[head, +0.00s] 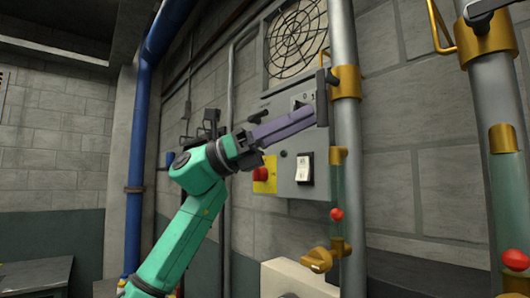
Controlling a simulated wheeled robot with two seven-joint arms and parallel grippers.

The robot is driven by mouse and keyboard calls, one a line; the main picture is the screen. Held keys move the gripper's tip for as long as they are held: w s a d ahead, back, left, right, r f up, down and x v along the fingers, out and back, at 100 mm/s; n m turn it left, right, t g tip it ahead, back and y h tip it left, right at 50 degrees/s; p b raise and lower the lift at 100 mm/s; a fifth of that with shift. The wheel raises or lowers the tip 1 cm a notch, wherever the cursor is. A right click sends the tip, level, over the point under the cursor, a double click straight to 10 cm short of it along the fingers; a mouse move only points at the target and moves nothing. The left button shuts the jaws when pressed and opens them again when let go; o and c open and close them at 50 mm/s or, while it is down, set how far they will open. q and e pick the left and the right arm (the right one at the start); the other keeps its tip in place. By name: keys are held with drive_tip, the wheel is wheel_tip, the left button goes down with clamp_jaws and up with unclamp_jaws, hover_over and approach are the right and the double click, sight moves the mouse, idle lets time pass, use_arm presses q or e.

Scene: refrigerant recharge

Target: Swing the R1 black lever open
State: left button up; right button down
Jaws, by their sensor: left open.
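No R1 label is readable, so I cannot confirm which lever is R1. My left gripper (314,116) is open, with its long purple fingers pointing right and their tips at the lower part of this lever. I cannot tell whether the fingers straddle the lever or touch it. A second black lever (487,6) shows partly at the top right edge, by another brass collar. My right gripper is out of view.
A grey control box (290,186) with a red knob (261,174) and white switch is on the wall behind my gripper. A sight tube with a red ball (337,214) and a brass valve (317,261) are below. A second pipe (493,110) stands at right.

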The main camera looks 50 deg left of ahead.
use_arm(q)
drive_tip(key=b+v, duration=0.1)
drive_tip(key=v, duration=0.6)
drive_tip(key=shift+a, duration=0.2)
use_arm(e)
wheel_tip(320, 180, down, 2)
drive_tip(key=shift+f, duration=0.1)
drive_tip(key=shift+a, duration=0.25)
use_arm(q)
drive_tip(key=shift+f, duration=0.1)
